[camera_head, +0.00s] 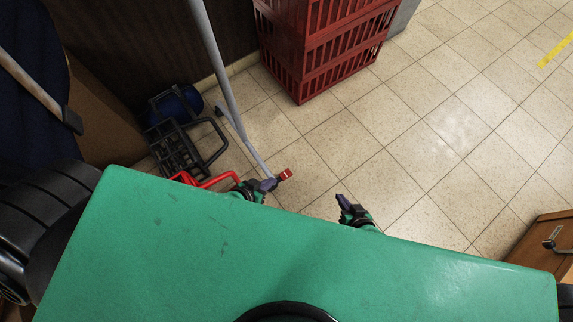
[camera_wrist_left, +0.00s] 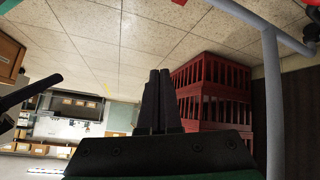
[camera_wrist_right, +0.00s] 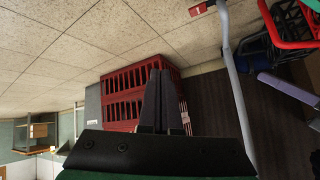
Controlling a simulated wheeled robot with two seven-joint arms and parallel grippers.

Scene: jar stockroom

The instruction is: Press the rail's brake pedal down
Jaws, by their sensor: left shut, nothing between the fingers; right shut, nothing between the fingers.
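The brake pedal (camera_head: 285,175) is a small red block with a white mark, low by the floor at the near end of the grey tubular rail (camera_head: 227,80). It also shows at the top of the right wrist view (camera_wrist_right: 201,8). My left gripper (camera_head: 270,184) is shut and empty, just left of the pedal in the head view; I cannot tell if they touch. Its closed fingers fill the middle of the left wrist view (camera_wrist_left: 158,78). My right gripper (camera_head: 342,199) is shut and empty, to the right of the pedal and apart from it.
Stacked red crates (camera_head: 325,45) stand behind the rail against the dark wall. A black basket (camera_head: 180,147), a blue item (camera_head: 175,106) and a red handle (camera_head: 212,181) are left of the rail. A wooden cabinet (camera_head: 540,248) is at the right. The tiled floor between is clear.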

